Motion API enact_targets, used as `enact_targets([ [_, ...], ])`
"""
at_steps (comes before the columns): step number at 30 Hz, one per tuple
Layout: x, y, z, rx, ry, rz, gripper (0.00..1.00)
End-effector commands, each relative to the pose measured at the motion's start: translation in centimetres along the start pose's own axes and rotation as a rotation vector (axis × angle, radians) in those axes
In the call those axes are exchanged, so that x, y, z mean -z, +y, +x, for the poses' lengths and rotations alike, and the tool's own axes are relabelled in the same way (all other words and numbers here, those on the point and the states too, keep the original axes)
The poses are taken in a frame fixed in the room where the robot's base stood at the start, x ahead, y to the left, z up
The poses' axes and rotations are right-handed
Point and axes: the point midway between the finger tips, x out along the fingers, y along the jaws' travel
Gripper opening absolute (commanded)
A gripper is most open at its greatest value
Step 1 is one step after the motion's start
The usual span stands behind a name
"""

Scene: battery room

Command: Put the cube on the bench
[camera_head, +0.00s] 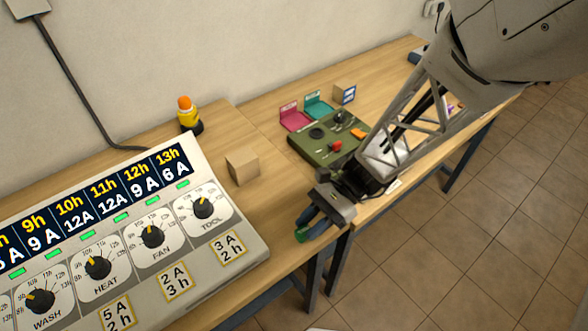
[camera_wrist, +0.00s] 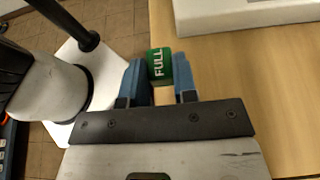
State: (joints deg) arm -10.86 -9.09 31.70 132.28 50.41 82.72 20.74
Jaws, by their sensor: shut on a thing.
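My gripper (camera_head: 312,222) is shut on a green cube (camera_head: 302,235), which shows only in part in the head view. In the wrist view the cube overlaps the edge of the bench (camera_wrist: 240,75). I cannot tell how high it is above the top.
A large control panel (camera_head: 130,235) with knobs fills the left part. A plain wooden block (camera_head: 242,165), a yellow-orange bottle (camera_head: 188,115), a green control box (camera_head: 325,140) and a labelled block (camera_head: 345,94) stand on the bench. Bare wood lies around the plain block. Tiled floor (camera_head: 430,240) is in front.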

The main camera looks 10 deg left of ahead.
Motion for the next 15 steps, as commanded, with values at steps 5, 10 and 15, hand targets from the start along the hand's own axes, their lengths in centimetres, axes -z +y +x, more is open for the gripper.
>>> enact_targets([
  [5, 0.6, -3.0, -0.6, -0.001, -0.001, 0.000, 0.01],
  [10, 1.1, -5.7, -1.1, -0.002, 0.000, 0.000, 0.01],
  [15, 1.5, -8.3, -1.6, 0.000, -0.001, -0.001, 0.01],
])
